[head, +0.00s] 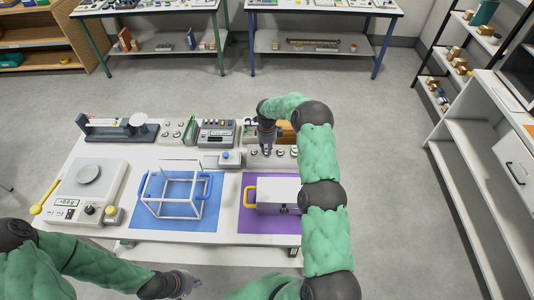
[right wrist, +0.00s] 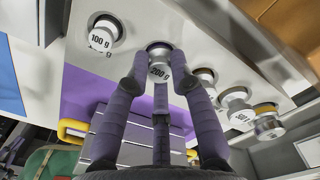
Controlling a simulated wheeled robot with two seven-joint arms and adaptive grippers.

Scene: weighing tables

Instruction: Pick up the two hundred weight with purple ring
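In the right wrist view the 200 g weight (right wrist: 159,65) stands in a hole of a pale rack (right wrist: 205,45), its label facing the camera.
A 100 g weight (right wrist: 102,36) and a 500 g weight (right wrist: 238,112) stand close by in the rack. A purple mat (head: 262,222) with a grey box (head: 278,192) lies in front. A white frame (head: 175,190) and a scale (head: 88,185) are further left.

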